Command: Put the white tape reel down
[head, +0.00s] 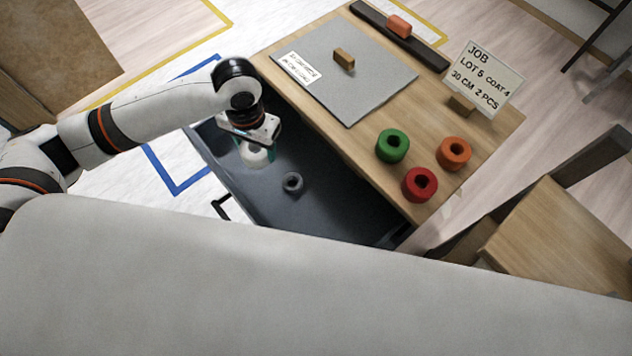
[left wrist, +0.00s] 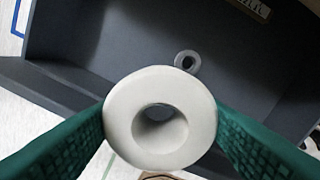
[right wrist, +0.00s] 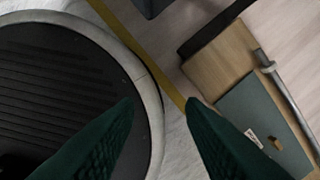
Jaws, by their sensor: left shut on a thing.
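The white tape reel (left wrist: 160,88) is between the green fingers of my left gripper (left wrist: 160,125), which is shut on it. In the head view the white reel (head: 256,157) shows just below my left gripper (head: 250,143), over the open dark drawer (head: 325,207). I cannot tell whether it touches the drawer floor. A small grey reel (head: 292,183) lies in the drawer, to the right of the white one, and also shows in the left wrist view (left wrist: 187,61). My right gripper (right wrist: 160,103) is open and empty in the right wrist view.
Green (head: 392,146), orange (head: 455,152) and red (head: 420,184) reels stand on the wooden table (head: 490,135) beside a job sign (head: 484,80). A grey mat (head: 372,85) bears a small brown block (head: 344,58). The drawer has free floor around the grey reel.

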